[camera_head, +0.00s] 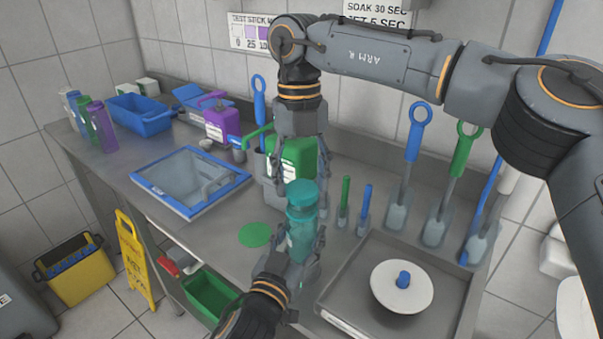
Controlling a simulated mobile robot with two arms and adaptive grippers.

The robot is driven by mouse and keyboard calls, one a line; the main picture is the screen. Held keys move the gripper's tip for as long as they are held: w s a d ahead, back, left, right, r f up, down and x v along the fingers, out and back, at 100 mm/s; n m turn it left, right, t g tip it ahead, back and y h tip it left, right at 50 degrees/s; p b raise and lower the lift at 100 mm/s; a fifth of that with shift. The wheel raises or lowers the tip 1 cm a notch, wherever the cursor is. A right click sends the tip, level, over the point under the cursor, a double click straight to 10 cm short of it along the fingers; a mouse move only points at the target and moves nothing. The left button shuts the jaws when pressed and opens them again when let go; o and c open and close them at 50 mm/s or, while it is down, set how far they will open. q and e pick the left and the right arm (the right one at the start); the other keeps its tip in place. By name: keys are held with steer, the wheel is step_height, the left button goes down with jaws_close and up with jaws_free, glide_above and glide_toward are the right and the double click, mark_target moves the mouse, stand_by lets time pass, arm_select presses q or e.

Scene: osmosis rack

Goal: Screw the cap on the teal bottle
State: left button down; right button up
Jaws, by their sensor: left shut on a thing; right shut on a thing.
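The teal bottle (302,238) stands upright near the front of the counter. My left gripper (302,258) comes from below and is shut around its lower body. A teal cap (302,190) is at the top of the bottle. My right gripper (300,186) reaches down from above and is shut on the cap, with a finger on each side. Whether the cap's threads are engaged cannot be told from here.
A green jug (291,157) stands close behind the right gripper. A green disc (256,235) lies left of the bottle. Slim green (345,193) and blue brushes (366,201) stand to the right, behind a metal tray (350,285).

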steer(key=shift+f, duration=0.55)
steer(key=shift+f, duration=0.55)
stand_by(0.3)
